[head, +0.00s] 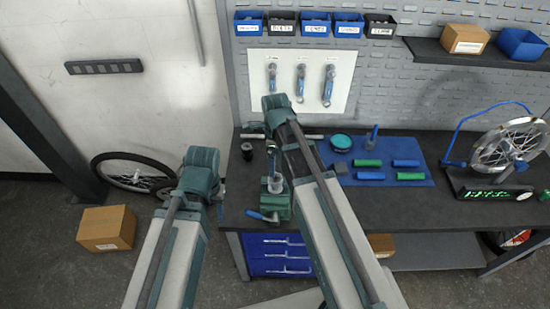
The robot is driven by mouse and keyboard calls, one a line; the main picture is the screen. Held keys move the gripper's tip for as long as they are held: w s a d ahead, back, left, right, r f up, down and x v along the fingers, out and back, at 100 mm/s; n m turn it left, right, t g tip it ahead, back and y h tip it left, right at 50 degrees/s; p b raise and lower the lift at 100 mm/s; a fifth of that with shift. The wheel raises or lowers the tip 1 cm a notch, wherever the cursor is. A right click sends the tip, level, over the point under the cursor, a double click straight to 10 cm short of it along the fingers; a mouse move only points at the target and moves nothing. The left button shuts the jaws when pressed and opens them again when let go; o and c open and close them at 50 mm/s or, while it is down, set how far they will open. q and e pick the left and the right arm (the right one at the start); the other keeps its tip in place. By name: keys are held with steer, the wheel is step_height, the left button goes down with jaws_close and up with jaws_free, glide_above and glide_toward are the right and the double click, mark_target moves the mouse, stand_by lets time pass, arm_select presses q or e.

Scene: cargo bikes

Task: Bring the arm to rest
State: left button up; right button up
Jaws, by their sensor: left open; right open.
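Both of my arms reach up from the bottom edge in the head view. My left arm ends in a green joint (200,165) in front of the floor, just left of the bench. My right arm crosses the bench front, and its green upper joint (280,108) overlaps the lower edge of the white tool panel. I cannot make out either gripper's fingertips; the arm links hide them. No object shows in a hold.
The dark workbench (440,205) carries a green vise (275,204) beside my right arm, a blue mat (420,150) with blue and green grips, and a wheel stand (490,185). A cardboard box (106,228) and a wheel (108,172) are on the floor at left.

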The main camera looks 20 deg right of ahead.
steer(key=s+n, duration=0.4)
steer(key=n, duration=0.8)
steer(key=s+n, duration=0.5)
steer(key=n, duration=0.7)
steer(key=s+a+f+n+h+b, duration=0.1)
steer(key=s+a+f+n+b, duration=0.2)
steer(key=a+f+b, duration=0.7)
step_height(320, 180, down, 4)
steer(key=s+b, duration=0.2)
steer(key=b, duration=0.2)
steer(key=shift+s+a, duration=0.15)
steer(key=shift+a, duration=0.1)
steer(key=shift+r, duration=0.1)
